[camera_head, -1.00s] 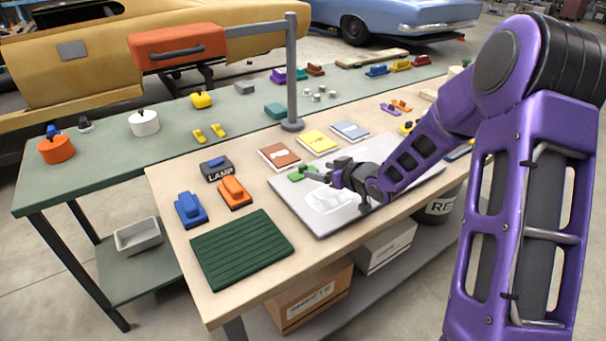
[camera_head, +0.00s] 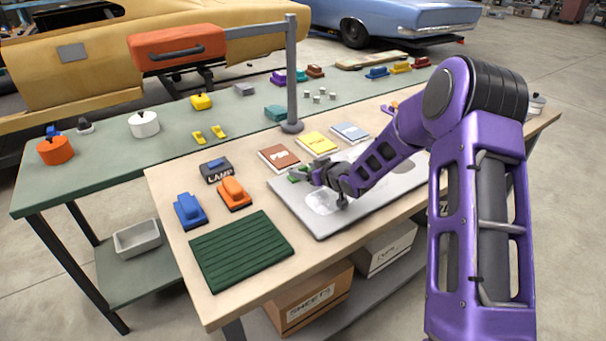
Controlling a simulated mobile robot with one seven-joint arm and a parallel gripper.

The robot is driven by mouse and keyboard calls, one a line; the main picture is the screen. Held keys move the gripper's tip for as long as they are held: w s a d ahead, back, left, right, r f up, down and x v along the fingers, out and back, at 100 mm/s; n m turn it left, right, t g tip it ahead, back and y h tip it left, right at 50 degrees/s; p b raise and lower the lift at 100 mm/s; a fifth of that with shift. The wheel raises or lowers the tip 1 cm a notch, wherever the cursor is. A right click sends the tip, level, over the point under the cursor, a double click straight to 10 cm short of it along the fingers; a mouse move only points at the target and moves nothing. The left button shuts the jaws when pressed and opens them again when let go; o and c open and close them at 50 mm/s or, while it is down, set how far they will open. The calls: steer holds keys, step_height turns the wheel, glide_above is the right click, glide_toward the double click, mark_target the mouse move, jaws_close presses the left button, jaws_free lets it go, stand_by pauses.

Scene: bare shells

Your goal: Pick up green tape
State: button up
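The green tape (camera_head: 297,175) is a small green item at the left back part of the grey tray-like panel on the near table. It is partly hidden by my gripper. My gripper (camera_head: 308,174) is dark and comes in from the right, low over the panel, with its fingertips right at the green tape. The fingers overlap the tape in the picture. I cannot tell whether they are around it or just beside it, or whether they are open or shut.
The grey panel (camera_head: 330,226) lies under my gripper. Brown, yellow and blue booklets (camera_head: 317,142) lie behind it. A grey post (camera_head: 291,75) rises behind. An orange block (camera_head: 234,193), a blue block (camera_head: 189,210) and a dark green ridged mat (camera_head: 241,251) are to the left.

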jaws_close()
